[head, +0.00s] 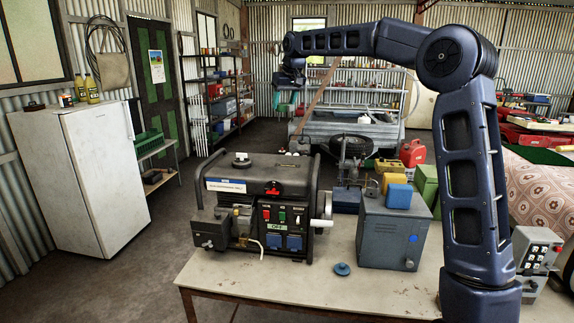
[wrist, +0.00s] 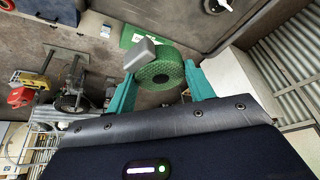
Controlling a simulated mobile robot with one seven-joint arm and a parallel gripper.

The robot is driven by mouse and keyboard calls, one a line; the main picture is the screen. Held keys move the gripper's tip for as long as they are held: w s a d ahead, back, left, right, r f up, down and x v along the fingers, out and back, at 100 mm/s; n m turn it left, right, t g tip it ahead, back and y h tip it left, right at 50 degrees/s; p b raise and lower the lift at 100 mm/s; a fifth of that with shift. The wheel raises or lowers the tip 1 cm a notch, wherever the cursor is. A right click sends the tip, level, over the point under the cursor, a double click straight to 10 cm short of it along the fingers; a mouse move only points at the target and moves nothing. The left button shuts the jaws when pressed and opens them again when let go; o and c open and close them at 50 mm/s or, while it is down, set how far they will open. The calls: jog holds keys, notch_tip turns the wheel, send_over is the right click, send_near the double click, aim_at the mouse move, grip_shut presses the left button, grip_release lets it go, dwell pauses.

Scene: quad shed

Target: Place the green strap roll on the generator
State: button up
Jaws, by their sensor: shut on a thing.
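The green strap roll (wrist: 160,72), with a grey buckle part, sits between the teal fingers of my gripper (wrist: 159,73) in the wrist view. The fingers are shut on it from both sides. In the head view my gripper end (head: 288,82) is raised in the air at the far end of my arm, behind and well above the generator; the roll is too small there to make out clearly. The generator (head: 265,205) has a dark frame and a front panel with sockets and stands on the near table. A red and black item (head: 272,188) shows on its upper front.
A white fridge (head: 85,180) stands left. Behind are a trailer (head: 345,125) and a red can (head: 412,153).

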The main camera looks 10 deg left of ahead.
notch_tip(320, 180, down, 20)
jog(key=shift+r, duration=0.15)
dwell(0.5)
jog(key=o, duration=1)
